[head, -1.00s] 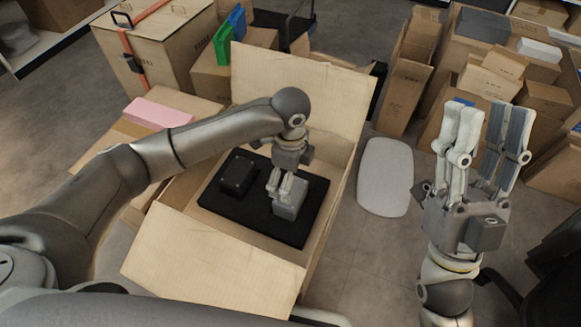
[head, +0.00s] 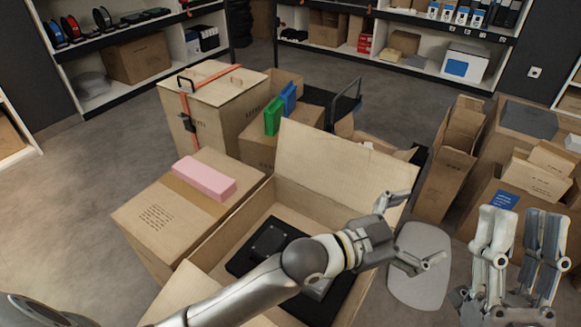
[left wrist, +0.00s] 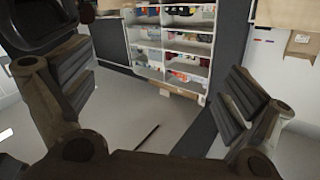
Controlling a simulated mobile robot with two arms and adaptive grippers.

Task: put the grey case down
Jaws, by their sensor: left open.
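The grey case (head: 318,290) rests on the black foam pad (head: 243,262) inside the open carton (head: 272,192). My left arm hides most of it in the head view. A small black case (head: 268,240) lies on the same pad to its left. My left gripper (head: 422,230) is open and empty, up and to the right of the case, apart from it. The left wrist view shows its spread fingers with nothing between them and no case. My right gripper (head: 520,214) is open and empty at the right.
A pink block (head: 204,178) lies on a closed carton at left. A strapped box (head: 222,112) and a carton with green and blue items stand behind. A pale oval panel (head: 418,275) is on the floor at right. Cartons crowd the right side; shelves line the back.

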